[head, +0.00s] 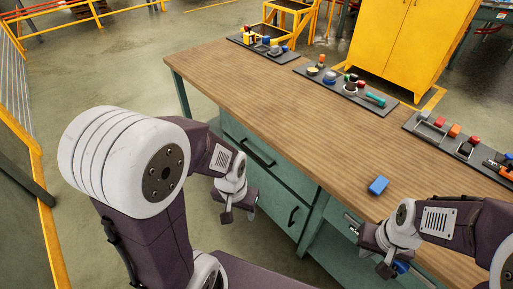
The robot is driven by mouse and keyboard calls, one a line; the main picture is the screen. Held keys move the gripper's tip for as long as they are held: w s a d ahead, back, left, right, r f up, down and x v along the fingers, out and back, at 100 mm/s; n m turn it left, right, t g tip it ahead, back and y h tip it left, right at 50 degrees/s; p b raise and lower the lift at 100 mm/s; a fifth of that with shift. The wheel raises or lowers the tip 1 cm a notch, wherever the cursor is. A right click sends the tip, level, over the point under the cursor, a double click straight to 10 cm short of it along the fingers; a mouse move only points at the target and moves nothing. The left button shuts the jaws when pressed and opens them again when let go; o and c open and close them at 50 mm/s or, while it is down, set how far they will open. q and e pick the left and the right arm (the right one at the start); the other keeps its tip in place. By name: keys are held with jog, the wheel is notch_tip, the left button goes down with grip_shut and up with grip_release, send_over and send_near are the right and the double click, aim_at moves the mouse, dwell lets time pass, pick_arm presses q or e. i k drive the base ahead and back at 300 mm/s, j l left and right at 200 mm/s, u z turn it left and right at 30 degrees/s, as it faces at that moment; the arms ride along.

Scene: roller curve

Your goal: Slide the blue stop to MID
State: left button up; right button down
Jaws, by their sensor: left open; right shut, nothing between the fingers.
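A blue block (378,186) sits on the wooden workbench (300,110) near its front right part. A second small blue piece (401,267) shows low at the bench front, partly hidden by my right gripper. I cannot tell which of the two is the stop, and no MID mark is legible. My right gripper (379,252) is shut and empty at the bench's front edge, in front of the blue block and close to the small blue piece. My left gripper (239,208) is open and empty, in front of the drawers and away from both blue pieces.
Dark panels with small knobs and parts lie along the bench's far edge: one at the back (237,38), one in the middle (318,78), one at the right (425,132). A yellow cabinet (400,45) stands behind. The bench's middle is clear.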

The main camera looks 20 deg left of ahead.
aim_at(401, 267)
jog(key=u, duration=0.15)
jog(key=k+j+z, duration=0.1)
jog(key=z, duration=1.5)
jog(key=j+u, duration=0.1)
jog(key=u, duration=1.4)
jog(key=z, duration=2.2)
